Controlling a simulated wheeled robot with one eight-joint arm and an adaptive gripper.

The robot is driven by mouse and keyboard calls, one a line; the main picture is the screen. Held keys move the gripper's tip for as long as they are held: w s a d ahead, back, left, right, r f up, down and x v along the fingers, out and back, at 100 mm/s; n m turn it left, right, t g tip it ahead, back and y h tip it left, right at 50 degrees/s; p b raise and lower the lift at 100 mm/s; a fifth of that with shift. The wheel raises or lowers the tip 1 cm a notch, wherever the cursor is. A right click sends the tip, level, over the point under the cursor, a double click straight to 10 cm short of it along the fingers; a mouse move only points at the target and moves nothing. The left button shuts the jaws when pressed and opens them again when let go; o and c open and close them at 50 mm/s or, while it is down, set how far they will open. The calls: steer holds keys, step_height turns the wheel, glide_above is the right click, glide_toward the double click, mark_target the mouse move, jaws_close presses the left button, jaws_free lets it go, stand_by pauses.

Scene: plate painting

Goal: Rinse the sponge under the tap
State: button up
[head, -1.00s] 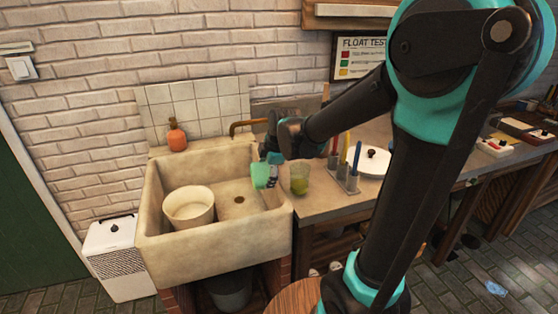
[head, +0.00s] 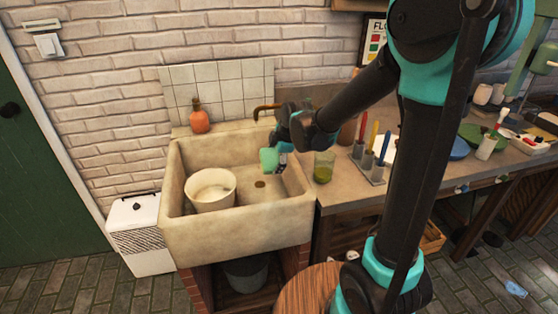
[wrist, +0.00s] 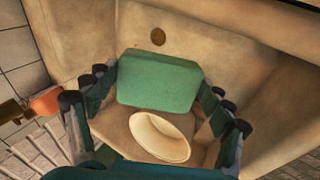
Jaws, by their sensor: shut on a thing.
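A green sponge (head: 270,160) is held between the fingers of my gripper (head: 283,161), over the right side of the stone sink (head: 238,244). In the wrist view the sponge (wrist: 160,80) sits between both fingers of my gripper (wrist: 158,98), with the sink basin below it. The copper tap (head: 265,107) comes from the wall behind the sink, partly hidden by my arm. I cannot tell whether any water runs from it.
A cream bowl (head: 210,190) stands in the left of the basin, near the drain (head: 260,184). An orange bottle (head: 200,117) stands on the back ledge. A glass of green liquid (head: 323,167) and a holder with tools (head: 368,165) stand on the counter at right.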

steer(key=shift+w+a+f, duration=0.3)
steer(key=shift+w+a, duration=0.5)
steer(key=shift+w, duration=0.35)
steer(key=shift+w+a+f, duration=0.25)
steer(key=shift+w+a, duration=0.5)
steer(key=shift+w, duration=0.45)
steer(key=shift+w+a+f, duration=0.3)
steer(key=shift+w+a, duration=0.5)
steer(key=shift+w, duration=0.35)
steer(key=shift+s+d, duration=0.75)
steer(key=shift+s, duration=0.35)
steer(key=shift+s+d, duration=0.75)
steer(key=shift+s, duration=0.35)
steer(key=shift+s+d, duration=0.75)
steer(key=shift+s, duration=0.35)
steer(key=s+d+r, duration=0.2)
steer(key=s+r, duration=0.2)
steer(key=shift+d, duration=0.4)
